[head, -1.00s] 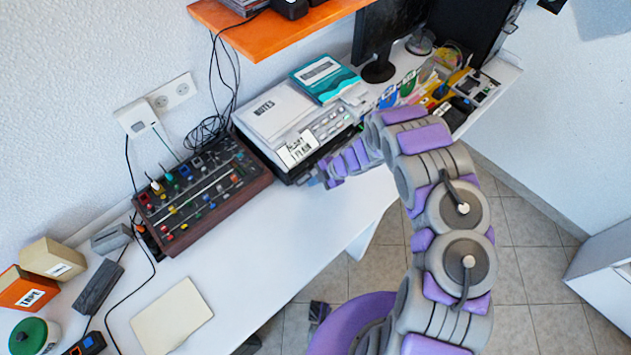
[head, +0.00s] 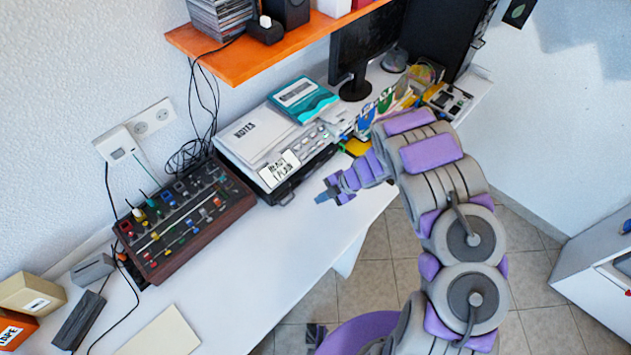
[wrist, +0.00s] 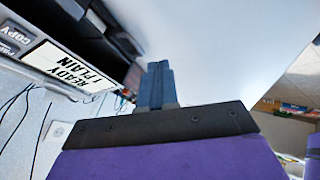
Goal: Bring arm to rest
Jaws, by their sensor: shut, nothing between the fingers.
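My gripper (head: 327,196) is at the end of my grey and purple arm, over the front part of the white desk (head: 262,262) in the head view. In the wrist view its two fingers (wrist: 157,88) are pressed together with nothing between them. It is to the right of a black tray holding a white "READY / PLAIN" label (head: 279,169), and apart from it. That label also shows at the left of the wrist view (wrist: 72,68). My arm is bent and raised beside the desk.
A mixer box with knobs (head: 185,222) stands left of the notes pad (head: 262,132). A monitor (head: 362,48) and colourful discs stand at the back. An orange shelf (head: 270,48) hangs above. Tiled floor (head: 374,292) lies in front; a white cabinet (head: 595,272) is at the right.

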